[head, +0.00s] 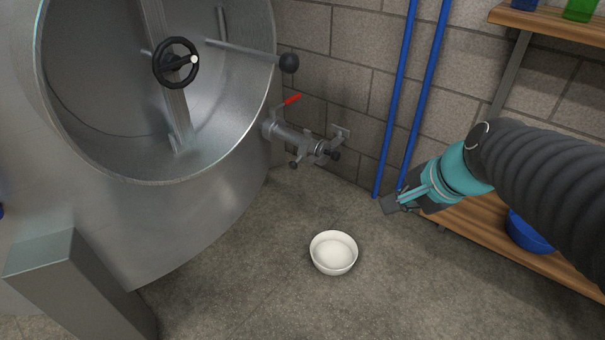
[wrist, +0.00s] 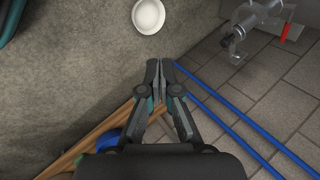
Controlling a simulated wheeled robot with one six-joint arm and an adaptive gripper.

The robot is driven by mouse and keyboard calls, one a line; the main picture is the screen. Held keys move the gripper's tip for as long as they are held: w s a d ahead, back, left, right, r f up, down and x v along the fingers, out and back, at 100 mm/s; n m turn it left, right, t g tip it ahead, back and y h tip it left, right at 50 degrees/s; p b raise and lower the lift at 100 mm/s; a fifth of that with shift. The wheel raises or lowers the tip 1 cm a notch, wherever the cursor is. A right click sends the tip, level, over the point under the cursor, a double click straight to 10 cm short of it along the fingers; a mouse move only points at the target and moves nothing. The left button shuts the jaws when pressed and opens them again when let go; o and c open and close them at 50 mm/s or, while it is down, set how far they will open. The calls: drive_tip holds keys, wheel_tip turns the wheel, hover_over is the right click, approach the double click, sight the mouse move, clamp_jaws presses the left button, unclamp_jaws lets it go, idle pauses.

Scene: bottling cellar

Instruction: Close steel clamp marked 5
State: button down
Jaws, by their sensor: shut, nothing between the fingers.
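A steel outlet pipe (head: 292,138) with a red-handled valve sticks out low from the big tank. At its end is a steel clamp (head: 320,147) with small dark knobs; no number is readable, and I cannot tell whether its parts are open or closed. The pipe end with the clamp also shows at the top right of the wrist view (wrist: 238,32). My gripper (head: 386,204) is shut and empty, to the right of the clamp and apart from it. In the wrist view its fingertips (wrist: 160,64) meet with nothing between them.
A white bowl (head: 334,253) stands on the floor below the pipe. Two blue vertical pipes (head: 398,95) run along the wall beside my gripper. A wooden shelf (head: 470,232) with a blue basin (head: 528,233) is at right. Floor around the bowl is clear.

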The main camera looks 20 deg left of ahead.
sight(301, 155)
drive_tip(key=w+a+f+m+y+b, duration=0.2)
drive_tip(key=w+a+f+m+b, duration=0.1)
drive_tip(key=w+a+f+m, duration=0.55)
drive_tip(key=w+a+f+m+y+b, duration=0.25)
drive_tip(key=w+a+f+m, duration=0.25)
drive_tip(key=w+a+f, duration=0.6)
drive_tip(key=s+a+r, duration=0.1)
drive_tip(key=a+r, duration=0.2)
drive_tip(key=r, duration=0.3)
drive_tip(key=shift+s+a+r+g+h+p, duration=0.2)
drive_tip(key=shift+s+a+g+h+p, duration=0.1)
drive_tip(key=shift+h+p, duration=0.15)
